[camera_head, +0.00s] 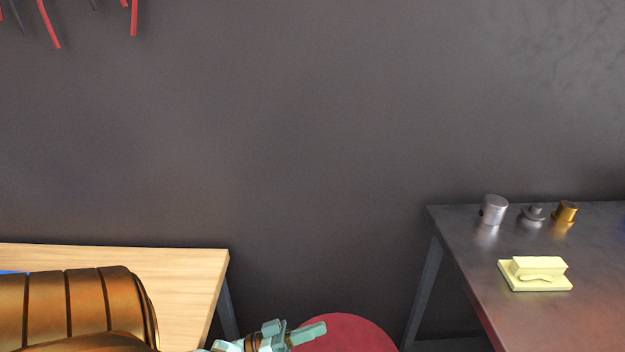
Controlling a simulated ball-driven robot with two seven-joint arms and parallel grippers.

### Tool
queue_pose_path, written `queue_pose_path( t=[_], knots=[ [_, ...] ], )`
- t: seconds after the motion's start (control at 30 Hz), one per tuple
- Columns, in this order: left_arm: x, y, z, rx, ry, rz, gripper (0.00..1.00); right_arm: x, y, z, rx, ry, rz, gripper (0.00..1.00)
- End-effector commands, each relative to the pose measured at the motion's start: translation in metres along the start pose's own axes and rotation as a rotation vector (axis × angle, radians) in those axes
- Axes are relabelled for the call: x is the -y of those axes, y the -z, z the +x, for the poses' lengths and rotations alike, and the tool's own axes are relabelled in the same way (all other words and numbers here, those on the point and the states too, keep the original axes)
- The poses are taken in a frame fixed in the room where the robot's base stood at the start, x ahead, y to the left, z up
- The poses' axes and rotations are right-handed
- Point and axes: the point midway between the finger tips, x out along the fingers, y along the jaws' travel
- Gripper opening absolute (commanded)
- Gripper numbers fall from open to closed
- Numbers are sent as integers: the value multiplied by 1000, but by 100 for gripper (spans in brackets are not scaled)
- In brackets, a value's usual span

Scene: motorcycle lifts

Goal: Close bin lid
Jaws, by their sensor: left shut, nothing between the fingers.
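A round red surface (352,334), which looks like the bin lid, shows at the bottom edge, between the two tables. Only its far part is in view; the bin body and hinge are hidden, and I cannot tell how far open or shut the lid is. My left gripper (312,331) comes in from the left at the bottom, shut and empty. Its fingertips overlap the left part of the red surface in the picture; I cannot tell whether they touch it. My right gripper is not in view.
A wooden table (185,275) stands at the left, partly behind my arm. A dark metal table (470,242) at the right holds a yellow block-like object (536,273), a silver cylinder (494,209), a small grey part (533,215) and a brass part (565,211). A grey wall (300,130) closes off the back.

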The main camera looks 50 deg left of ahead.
Motion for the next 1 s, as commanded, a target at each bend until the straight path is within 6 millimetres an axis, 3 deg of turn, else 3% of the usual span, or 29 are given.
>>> queue_pose_path(
  t=[0.77, 1.0],
  knots=[
    [-1, -6, -2, 0, 0, 0, 0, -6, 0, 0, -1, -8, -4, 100],
    [2, 10, 4, -1, -2, 2, 0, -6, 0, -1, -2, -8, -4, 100]
  ],
)
